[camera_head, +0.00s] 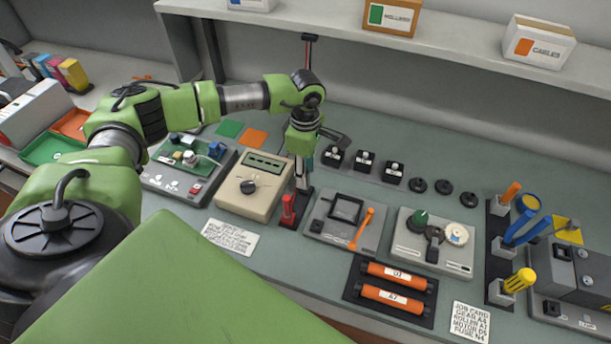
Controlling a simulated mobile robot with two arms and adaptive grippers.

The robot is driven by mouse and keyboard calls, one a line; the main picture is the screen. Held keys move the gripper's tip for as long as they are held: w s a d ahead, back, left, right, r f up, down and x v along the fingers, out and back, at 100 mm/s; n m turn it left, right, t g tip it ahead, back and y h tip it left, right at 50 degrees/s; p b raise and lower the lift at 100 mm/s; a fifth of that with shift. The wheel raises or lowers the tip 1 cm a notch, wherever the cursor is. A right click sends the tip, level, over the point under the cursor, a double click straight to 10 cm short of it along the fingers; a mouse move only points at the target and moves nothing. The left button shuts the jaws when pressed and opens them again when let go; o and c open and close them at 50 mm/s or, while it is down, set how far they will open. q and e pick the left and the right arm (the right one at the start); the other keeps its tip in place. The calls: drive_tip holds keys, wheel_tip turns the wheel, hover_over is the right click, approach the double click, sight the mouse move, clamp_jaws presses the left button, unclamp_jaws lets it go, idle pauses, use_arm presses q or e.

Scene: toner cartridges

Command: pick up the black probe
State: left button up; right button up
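My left gripper (302,184) points down just right of the beige meter (253,186) with its dark dial. Its fingers are narrow in this view, and I cannot tell whether they are apart or closed. A red probe (288,208) stands upright on a dark base in front of the gripper. A dark part shows at and behind the fingertips; I cannot make out clearly whether it is the black probe or the holder. The black probe is otherwise not distinguishable. My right gripper is not in view.
Right of the gripper is a grey unit with an orange handle (361,228). Behind it stand several black blocks with light knobs (364,162). A circuit board unit (187,170) is to the left. A white label (230,237) lies in front of the meter.

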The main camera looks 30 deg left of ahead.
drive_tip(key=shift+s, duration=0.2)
use_arm(q)
clamp_jaws()
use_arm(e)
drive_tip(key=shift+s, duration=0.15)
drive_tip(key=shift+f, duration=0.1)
